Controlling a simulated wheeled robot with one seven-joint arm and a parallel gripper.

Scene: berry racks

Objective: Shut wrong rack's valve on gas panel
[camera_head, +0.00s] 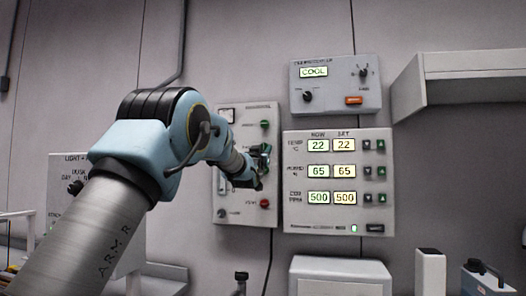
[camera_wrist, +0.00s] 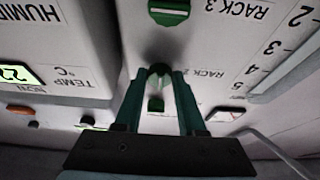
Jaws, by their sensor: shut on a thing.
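The gas panel (camera_head: 236,196) is a pale wall box left of the display panel in the head view. My gripper (camera_head: 262,168) is at its right half, hiding part of it. In the wrist view, where the lettering is upside down, my gripper (camera_wrist: 160,72) is shut on a small dark valve knob beside the "RACK 2" label (camera_wrist: 200,73). The knob is mostly hidden by the fingertips. A green valve knob (camera_wrist: 169,11) by "RACK 3" is apart from the fingers. Another green knob (camera_wrist: 156,103) shows between the fingers. Its label is hidden.
A display panel (camera_head: 300,216) reading 22, 65 and 500 stands close right of my gripper. A box showing "COOL" (camera_head: 325,104) hangs above it. A red knob (camera_head: 264,203) is low on the gas panel. A shelf (camera_head: 460,75) juts out at the right.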

